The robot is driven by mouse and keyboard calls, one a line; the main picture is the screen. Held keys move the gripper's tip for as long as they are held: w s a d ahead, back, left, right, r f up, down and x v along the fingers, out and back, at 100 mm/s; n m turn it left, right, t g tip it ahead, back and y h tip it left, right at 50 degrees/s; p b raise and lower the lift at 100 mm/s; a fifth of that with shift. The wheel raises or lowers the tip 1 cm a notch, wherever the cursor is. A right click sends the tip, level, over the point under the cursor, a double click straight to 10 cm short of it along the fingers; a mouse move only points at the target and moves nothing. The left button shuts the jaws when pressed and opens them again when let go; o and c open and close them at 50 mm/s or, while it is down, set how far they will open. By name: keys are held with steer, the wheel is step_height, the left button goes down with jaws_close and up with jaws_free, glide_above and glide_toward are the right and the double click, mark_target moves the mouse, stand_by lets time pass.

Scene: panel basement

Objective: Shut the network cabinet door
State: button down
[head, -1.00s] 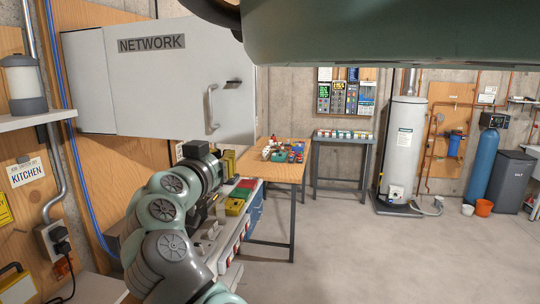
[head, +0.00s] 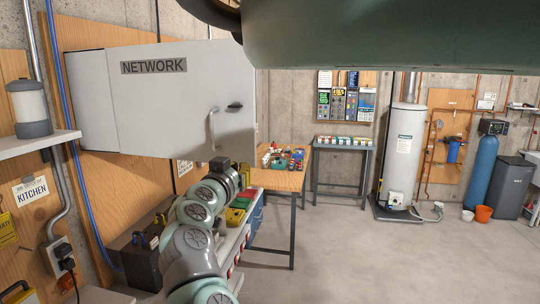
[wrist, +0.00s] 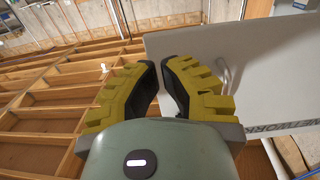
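The network cabinet (head: 88,95) is a pale grey box on the left wall. Its door (head: 165,115) stands open, jutting out into the room with its outer face, NETWORK label (head: 154,66) and handle (head: 212,128) toward the head camera. My gripper (wrist: 161,66) has yellow fingers with dark pads, tips nearly together and nothing seen between them. In the wrist view the door (wrist: 255,70) fills the right side, with the handle (wrist: 223,74) just right of the fingers. In the head view my arm reaches to the door's lower free corner; the fingers are not clear there. Contact cannot be told.
Below the door, a bench (head: 232,235) holds coloured bins (head: 237,212) and a dark box (head: 140,258). A wooden worktable (head: 282,181) with small items stands behind. A shelf with a lantern (head: 30,108) is at left.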

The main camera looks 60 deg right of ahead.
mark_target(247, 162)
steer(key=shift+w+d+p, duration=0.25)
steer(key=shift+d+p, duration=0.15)
steer(key=shift+d, duration=0.2)
steer(key=shift+w+d+r+p, duration=0.1)
steer(key=shift+d+p, duration=0.2)
steer(key=shift+p+x, duration=0.85)
steer(key=shift+x, duration=0.4)
steer(key=shift+w+d, duration=0.15)
steer(key=shift+d, duration=0.1)
steer(key=shift+d, duration=0.15)
